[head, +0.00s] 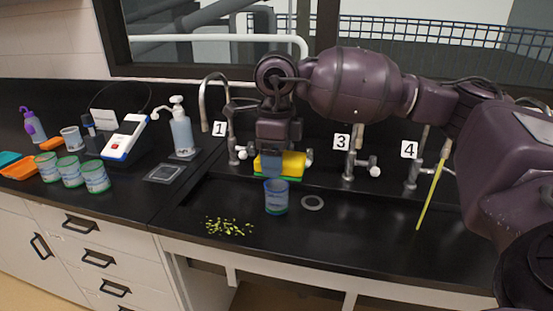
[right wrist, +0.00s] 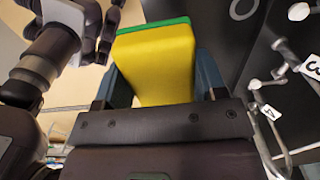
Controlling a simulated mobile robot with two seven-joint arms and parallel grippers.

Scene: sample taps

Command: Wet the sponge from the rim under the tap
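The sponge (head: 293,163), yellow with a green layer, is at the back rim (head: 225,172) of the sink area, between taps 1 and 3. My right gripper (head: 272,165) comes down over it from above, one finger in front of it. In the right wrist view the sponge (right wrist: 158,65) fills the gap between the fingers of my right gripper (right wrist: 165,88), which is shut on it. I cannot tell whether its underside touches the rim. Tap 1 (head: 232,140) stands to its left and tap 3 (head: 349,160) to its right. My arm hides the tap behind it.
A blue cup (head: 276,198) stands in front of the sponge, beside a grey ring (head: 312,202). Yellow-green bits (head: 229,227) lie front left. A yellow stick (head: 430,190) leans near tap 4 (head: 414,172). A soap bottle (head: 181,132) stands on the left counter. The front middle is clear.

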